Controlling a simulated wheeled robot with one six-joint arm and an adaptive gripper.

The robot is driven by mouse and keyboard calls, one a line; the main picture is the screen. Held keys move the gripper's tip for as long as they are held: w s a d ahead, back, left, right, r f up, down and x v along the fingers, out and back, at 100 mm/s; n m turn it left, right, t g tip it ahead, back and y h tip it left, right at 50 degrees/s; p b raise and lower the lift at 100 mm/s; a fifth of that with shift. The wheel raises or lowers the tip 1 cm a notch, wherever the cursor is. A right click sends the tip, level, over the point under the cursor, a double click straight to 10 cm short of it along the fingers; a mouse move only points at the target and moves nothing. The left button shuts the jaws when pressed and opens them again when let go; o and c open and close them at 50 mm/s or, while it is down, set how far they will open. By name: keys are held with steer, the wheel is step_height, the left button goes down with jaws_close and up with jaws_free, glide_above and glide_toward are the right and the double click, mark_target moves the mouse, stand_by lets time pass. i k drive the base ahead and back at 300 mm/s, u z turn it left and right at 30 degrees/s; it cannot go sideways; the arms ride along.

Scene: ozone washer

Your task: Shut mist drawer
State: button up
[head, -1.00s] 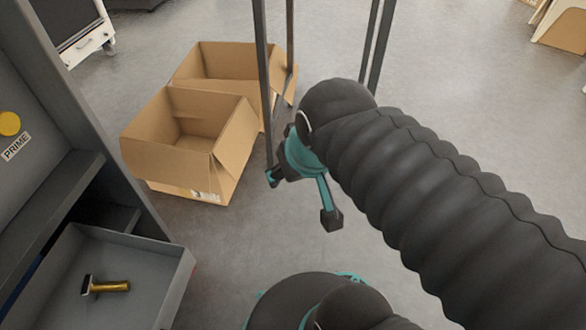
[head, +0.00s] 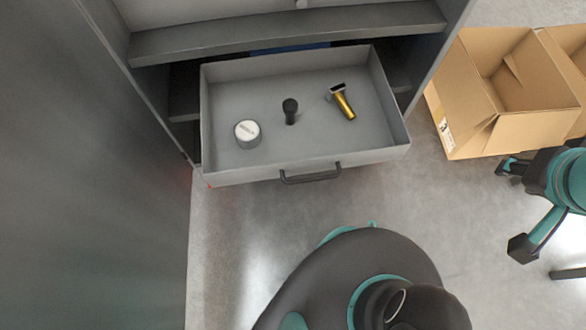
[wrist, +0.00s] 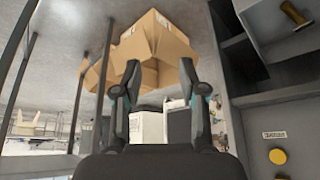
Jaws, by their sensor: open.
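The grey mist drawer (head: 292,172) is pulled out of the grey cabinet in the head view, with a dark bar handle (head: 311,175) on its front. Inside it lie a round silver-and-white puck (head: 247,133), a small black piece (head: 290,111) and a gold-handled tool with a black head (head: 343,102). My gripper (head: 510,206) is at the right edge of the head view, to the right of the drawer and apart from it. Its two fingers are spread, with nothing between them. They also show spread in the wrist view (wrist: 168,85), where part of the drawer (wrist: 255,22) appears at upper right.
Open cardboard boxes (head: 470,110) stand on the floor right of the cabinet. A cabinet shelf (head: 290,32) is above the drawer. A yellow button (wrist: 277,156) shows in the wrist view. The floor in front of the drawer is mostly clear.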

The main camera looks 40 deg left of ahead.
mark_target(321, 138)
steer(key=u, duration=3.85)
steer(key=k, duration=1.15)
steer(key=z, duration=1.7)
